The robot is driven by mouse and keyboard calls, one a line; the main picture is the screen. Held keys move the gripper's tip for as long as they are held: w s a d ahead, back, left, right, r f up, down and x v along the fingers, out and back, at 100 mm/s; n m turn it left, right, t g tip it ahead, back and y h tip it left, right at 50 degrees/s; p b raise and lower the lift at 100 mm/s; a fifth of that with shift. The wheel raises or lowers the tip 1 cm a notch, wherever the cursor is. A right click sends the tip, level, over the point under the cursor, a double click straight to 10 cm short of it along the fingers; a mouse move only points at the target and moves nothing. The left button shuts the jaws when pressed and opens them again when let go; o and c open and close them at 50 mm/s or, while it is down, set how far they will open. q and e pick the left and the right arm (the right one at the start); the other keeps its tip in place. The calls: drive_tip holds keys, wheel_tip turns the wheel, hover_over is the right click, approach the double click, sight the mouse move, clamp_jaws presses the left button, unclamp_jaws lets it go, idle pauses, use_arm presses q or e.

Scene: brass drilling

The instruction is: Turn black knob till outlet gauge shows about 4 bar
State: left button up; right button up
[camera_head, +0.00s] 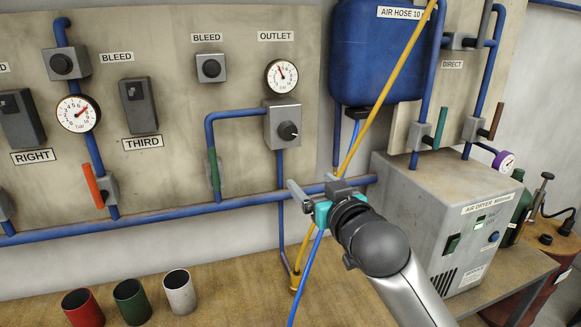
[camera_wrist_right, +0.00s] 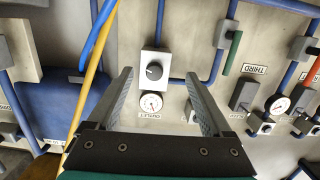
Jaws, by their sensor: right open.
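The black knob (camera_head: 289,130) is on the front of a grey regulator box (camera_head: 270,125) on the wall panel. The round white outlet gauge (camera_head: 281,76) is above it, under the OUTLET label (camera_head: 276,36). Its red needle points up and slightly left; the number is too small to read surely. My right gripper (camera_head: 312,186) is open and empty, below and right of the knob in the head view. In the right wrist view, which is upside down, the knob (camera_wrist_right: 154,71) appears between the open fingers (camera_wrist_right: 158,74), apart from them. My left gripper is not in view.
Blue pipes run around the regulator, with a green lever (camera_head: 214,170) at left. A yellow hose (camera_head: 372,112) hangs right of the knob, near my right arm. A blue tank (camera_head: 375,55) and grey air dryer (camera_head: 425,205) stand right. Several cups stand on the bench (camera_head: 235,285).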

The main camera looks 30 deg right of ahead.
wheel_tip(320, 180, up, 5)
drive_tip(key=t, duration=0.1)
drive_tip(key=p, duration=0.2)
approach(290, 131)
drive_tip(key=shift+h, duration=0.3)
drive_tip(key=x, duration=0.8)
drive_tip(key=shift+w+a+f, duration=0.1)
drive_tip(key=shift+w+a, duration=0.05)
drive_tip(key=shift+w, duration=0.05)
drive_tip(key=shift+c, duration=0.2)
clamp_jaws()
drive_tip(key=shift+n+p, duration=0.3)
drive_tip(key=shift+p, duration=0.2)
